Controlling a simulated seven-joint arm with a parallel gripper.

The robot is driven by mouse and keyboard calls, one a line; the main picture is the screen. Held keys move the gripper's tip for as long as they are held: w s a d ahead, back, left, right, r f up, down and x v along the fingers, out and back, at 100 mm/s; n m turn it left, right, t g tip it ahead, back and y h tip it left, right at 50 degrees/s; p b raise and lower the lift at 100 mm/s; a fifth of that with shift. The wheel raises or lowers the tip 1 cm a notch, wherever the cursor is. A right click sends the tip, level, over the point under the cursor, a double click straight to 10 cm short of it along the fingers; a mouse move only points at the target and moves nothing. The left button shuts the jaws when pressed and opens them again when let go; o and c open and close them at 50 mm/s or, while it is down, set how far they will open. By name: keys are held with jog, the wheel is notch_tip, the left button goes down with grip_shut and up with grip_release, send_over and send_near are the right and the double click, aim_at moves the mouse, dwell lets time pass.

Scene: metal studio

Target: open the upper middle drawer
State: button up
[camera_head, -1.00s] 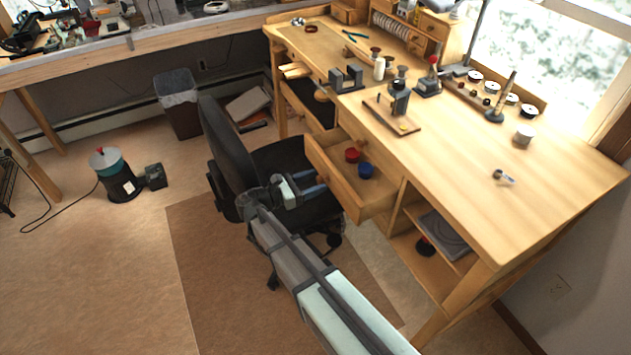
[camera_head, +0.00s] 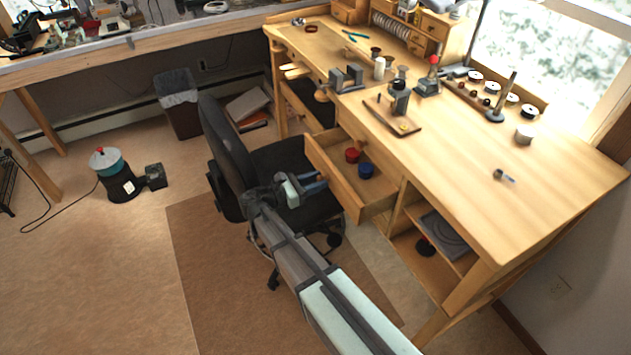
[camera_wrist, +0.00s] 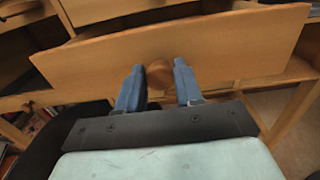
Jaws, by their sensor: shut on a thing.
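The upper middle drawer (camera_head: 345,180) of the wooden workbench stands pulled out, with a red container (camera_head: 352,155) and a blue container (camera_head: 366,170) inside. In the wrist view its wooden front (camera_wrist: 230,48) spans the picture. My gripper (camera_wrist: 159,75) is shut on the drawer's round wooden knob (camera_wrist: 160,73), a blue finger on each side. In the head view my gripper (camera_head: 318,180) is at the drawer front, and the knob cannot be made out there.
A black office chair (camera_head: 228,145) stands close to the left of my gripper and arm. The bench top (camera_head: 470,150) holds several tools and spools. An open shelf (camera_head: 430,265) is right of the drawer. A bin (camera_head: 182,115) stands at the back.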

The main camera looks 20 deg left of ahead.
jog(key=shift+s+a, duration=0.1)
grip_shut()
jog(key=shift+v, duration=2)
jog(key=o, duration=1.1)
grip_release()
jog(key=shift+r, duration=0.1)
notch_tip(320, 180, up, 10)
jog(key=shift+f, duration=0.1)
